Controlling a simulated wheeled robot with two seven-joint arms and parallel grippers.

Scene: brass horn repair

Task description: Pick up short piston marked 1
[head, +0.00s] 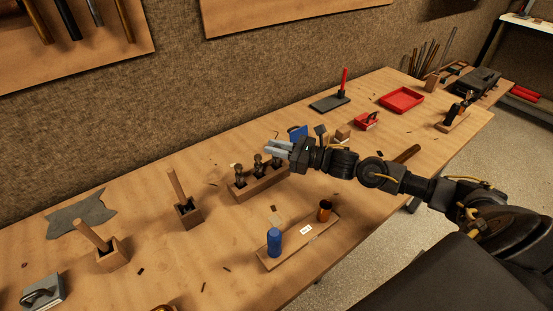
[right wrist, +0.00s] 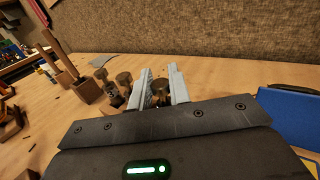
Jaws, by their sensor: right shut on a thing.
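A wooden block (head: 262,187) on the bench holds three short dark pistons upright in a row. The left piston (head: 238,173) and the middle piston (head: 258,163) stand free of my gripper. My right gripper (head: 270,148) is at the right end of the row, over the right-hand piston (head: 277,166). In the right wrist view, this piston's round brownish top (right wrist: 161,86) sits between the two grey fingers (right wrist: 160,73), and the gripper is shut on it. Its lower part is hidden behind the gripper body. I cannot read a 1 on it. My left gripper is out of view.
A board (head: 300,240) with a blue bottle (head: 274,242) and an orange-brown cup (head: 325,210) lies in front of the block. Wooden holders (head: 188,215) stand to the left. A red tray (head: 401,99) is at the back right. The fabric wall runs behind the bench.

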